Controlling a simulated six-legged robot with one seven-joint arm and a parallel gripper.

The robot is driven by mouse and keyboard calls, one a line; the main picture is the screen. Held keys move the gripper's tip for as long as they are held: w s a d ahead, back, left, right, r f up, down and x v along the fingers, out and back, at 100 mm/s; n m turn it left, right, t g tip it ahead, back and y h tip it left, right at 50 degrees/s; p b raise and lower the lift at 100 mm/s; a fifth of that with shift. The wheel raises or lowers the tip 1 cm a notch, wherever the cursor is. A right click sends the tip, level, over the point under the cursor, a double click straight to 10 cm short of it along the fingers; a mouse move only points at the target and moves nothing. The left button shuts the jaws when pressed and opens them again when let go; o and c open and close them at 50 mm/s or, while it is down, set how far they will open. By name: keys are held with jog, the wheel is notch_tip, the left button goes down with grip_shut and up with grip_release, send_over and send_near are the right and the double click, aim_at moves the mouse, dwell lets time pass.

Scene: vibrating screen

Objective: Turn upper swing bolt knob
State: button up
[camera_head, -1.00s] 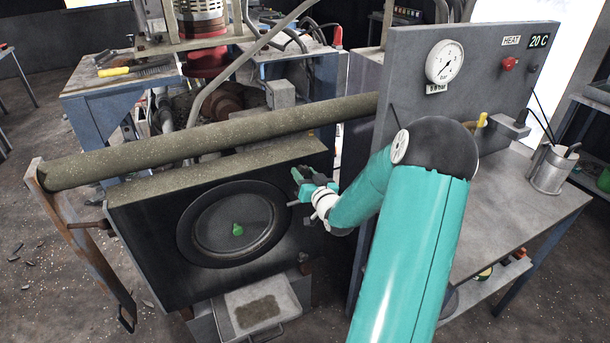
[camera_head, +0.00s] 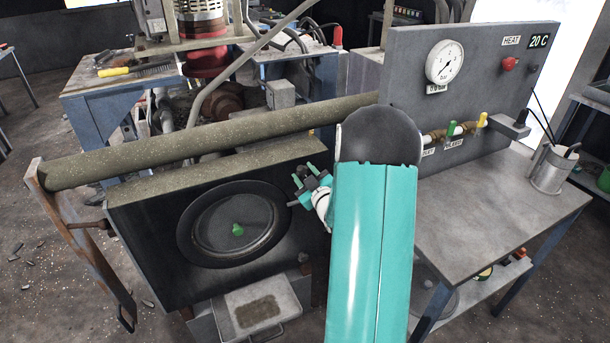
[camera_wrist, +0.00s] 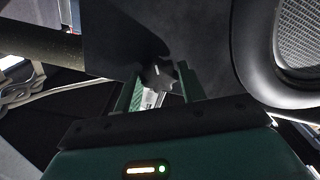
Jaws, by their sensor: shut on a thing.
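The upper swing bolt knob (camera_wrist: 158,75) is a dark, lobed star knob, seen in the wrist view between my green fingers. My gripper (camera_wrist: 160,83) is shut on it, one finger on each side. In the head view my gripper (camera_head: 304,174) is at the right side of the black screen housing (camera_head: 155,262), with its fingers pointing up and slightly left. The knob is small and partly covered by the fingers there. The round door (camera_head: 236,245) with a green knob at its centre is to the left of my gripper.
A long speckled tube (camera_head: 215,140) runs above the housing. The grey gauge panel (camera_head: 408,62) and a bench (camera_head: 490,205) are to the right of my arm. A metal tray (camera_head: 285,300) sits below the housing. An open hinged bar (camera_head: 85,245) stands at left.

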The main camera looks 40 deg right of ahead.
jog(key=shift+n, duration=0.3)
jog(key=o, duration=0.9)
jog(key=shift+o, duration=0.2)
jog(key=v, duration=1.4)
jog(key=shift+w+r, duration=0.1)
jog(key=shift+w, duration=0.05)
